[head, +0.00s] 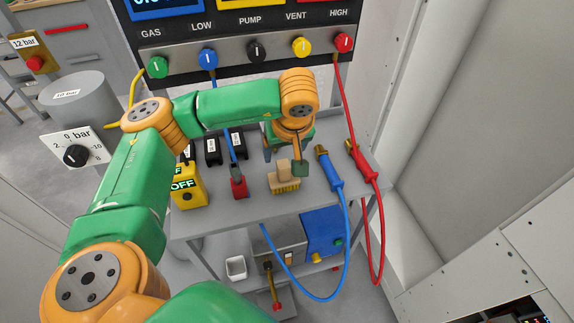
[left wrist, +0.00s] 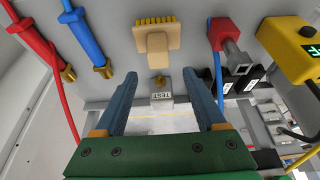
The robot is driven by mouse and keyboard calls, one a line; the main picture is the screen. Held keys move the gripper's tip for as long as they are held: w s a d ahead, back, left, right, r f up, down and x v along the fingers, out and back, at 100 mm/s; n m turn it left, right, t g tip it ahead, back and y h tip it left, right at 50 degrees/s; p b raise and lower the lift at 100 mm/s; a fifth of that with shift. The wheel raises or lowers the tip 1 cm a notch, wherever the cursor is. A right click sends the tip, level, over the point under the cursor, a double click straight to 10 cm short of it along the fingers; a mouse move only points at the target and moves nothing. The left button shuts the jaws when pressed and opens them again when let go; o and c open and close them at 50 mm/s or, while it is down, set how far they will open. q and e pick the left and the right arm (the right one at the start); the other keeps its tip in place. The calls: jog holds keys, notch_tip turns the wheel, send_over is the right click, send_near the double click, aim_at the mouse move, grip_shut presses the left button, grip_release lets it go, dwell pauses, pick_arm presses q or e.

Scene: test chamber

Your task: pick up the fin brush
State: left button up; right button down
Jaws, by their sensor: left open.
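The fin brush (head: 285,184), a pale wooden block with yellow bristles, lies on the grey bench top near its front edge. In the left wrist view the brush (left wrist: 157,39) shows whole, beyond the fingertips and roughly between their lines, with its short handle towards me. My left gripper (head: 284,156) is over the bench just behind the brush; its fingers also show in the left wrist view (left wrist: 160,76), wide apart with nothing held. The head view partly hides the gripper behind its own wrist. My right gripper is in neither view.
Blue (head: 329,170) and red (head: 361,161) cabled tools lie right of the brush. A red connector (head: 239,187) and a yellow OFF box (head: 187,187) stand left. The valve panel (head: 255,50) stands behind the bench.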

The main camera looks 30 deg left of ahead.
aim_at(283, 164)
pick_arm(q)
jog(key=f, duration=0.4)
jog(key=shift+w+a+f, duration=0.15)
jog(key=shift+a+f, duration=0.05)
jog(key=shift+w+a+f, duration=0.15)
jog(key=shift+w+f, duration=0.05)
jog(key=shift+f, duration=0.15)
jog(key=shift+r, duration=0.1)
grip_shut()
dwell(0.7)
